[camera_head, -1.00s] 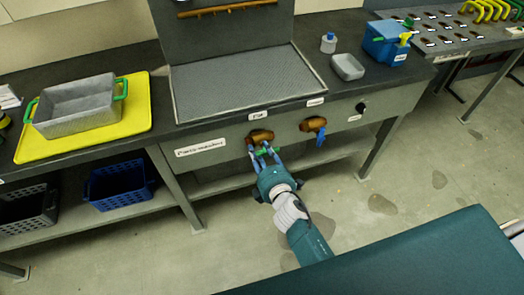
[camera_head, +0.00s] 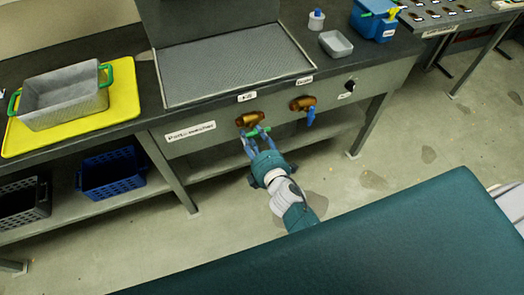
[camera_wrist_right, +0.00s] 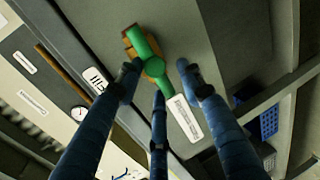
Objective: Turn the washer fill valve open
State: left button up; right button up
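The fill valve is a brass body (camera_head: 249,119) with a green handle (camera_head: 259,130), on the front panel of the parts washer (camera_head: 230,122). My right gripper (camera_head: 257,138) is just in front of the handle, pointing at it. In the right wrist view the green handle (camera_wrist_right: 153,66) slants across in front of the spread fingers (camera_wrist_right: 158,85). The gripper is open and not closed on the handle. Whether a fingertip touches it I cannot tell. My left gripper is not in view.
A second brass valve with a blue handle (camera_head: 310,116) sits to the right, and a black knob (camera_head: 350,86) is further right. A yellow mat (camera_head: 125,100) with a grey bin (camera_head: 66,98) lies left. Below is a shelf with a blue crate (camera_head: 111,173).

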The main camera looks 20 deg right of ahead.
jog(key=p+v, duration=0.1)
jog(key=v, duration=0.9)
jog(key=shift+s+r, duration=0.15)
jog(key=shift+s, duration=0.15)
dwell(0.4)
dwell(0.4)
notch_tip(320, 180, up, 10)
dwell(0.5)
jog(key=s+d+f+m+g, duration=0.1)
jog(key=s+f+m+g, duration=0.2)
jog(key=f, duration=0.9)
jog(key=s+d+f+m+g, duration=0.15)
jog(key=s+f, duration=0.35)
jog(key=f, duration=0.7)
jog(key=s+f+m+g, duration=0.3)
jog(key=s+f, duration=0.2)
jog(key=f, duration=0.7)
jog(key=s+d+f+m+g, duration=0.2)
jog(key=s+f, duration=0.6)
jog(key=s, duration=0.4)
jog(key=s+d+f+m+g, duration=0.3)
jog(key=s+f+m, duration=0.3)
jog(key=s, duration=0.7)
jog(key=shift+s+f+m+g+h, duration=0.25)
jog(key=shift+f+m+g+h, duration=0.1)
jog(key=shift+f+g, duration=0.55)
